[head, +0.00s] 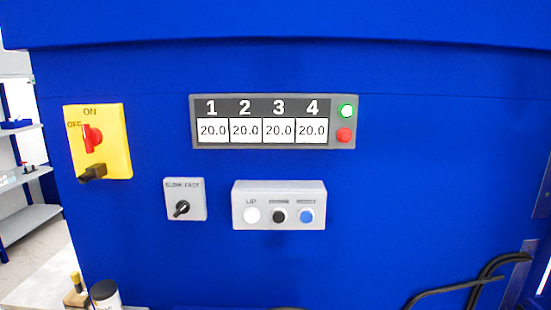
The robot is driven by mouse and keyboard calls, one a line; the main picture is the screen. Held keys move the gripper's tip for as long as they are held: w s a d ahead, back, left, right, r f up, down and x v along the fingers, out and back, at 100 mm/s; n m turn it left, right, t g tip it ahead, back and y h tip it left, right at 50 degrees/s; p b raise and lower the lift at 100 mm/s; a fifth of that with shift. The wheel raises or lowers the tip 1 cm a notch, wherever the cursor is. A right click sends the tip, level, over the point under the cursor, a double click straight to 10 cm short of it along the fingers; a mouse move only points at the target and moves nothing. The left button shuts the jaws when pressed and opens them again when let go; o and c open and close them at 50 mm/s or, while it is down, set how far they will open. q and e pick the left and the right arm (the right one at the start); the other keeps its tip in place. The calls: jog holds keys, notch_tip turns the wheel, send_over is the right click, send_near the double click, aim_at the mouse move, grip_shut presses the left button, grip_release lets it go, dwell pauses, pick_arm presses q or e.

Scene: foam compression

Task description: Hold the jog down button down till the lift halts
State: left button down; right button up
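A grey button box (238,222) is fixed to the blue machine front. It carries a white button (252,216) labelled UP, a black button (279,216) in the middle and a blue button (306,216) on the right. The labels over the black and blue buttons are too small to read, so I cannot tell which is jog down. Nothing touches or covers the buttons. Above, a display panel (284,105) shows 20.0 under each of 1, 2, 3 and 4. The lift itself cannot be made out. Neither gripper is in view.
A SLOW/FAST knob (182,208) is left of the button box. A yellow ON/OFF switch (115,150) is farther left. Black cables (470,285) hang lower right. Shelves (30,220) stand left.

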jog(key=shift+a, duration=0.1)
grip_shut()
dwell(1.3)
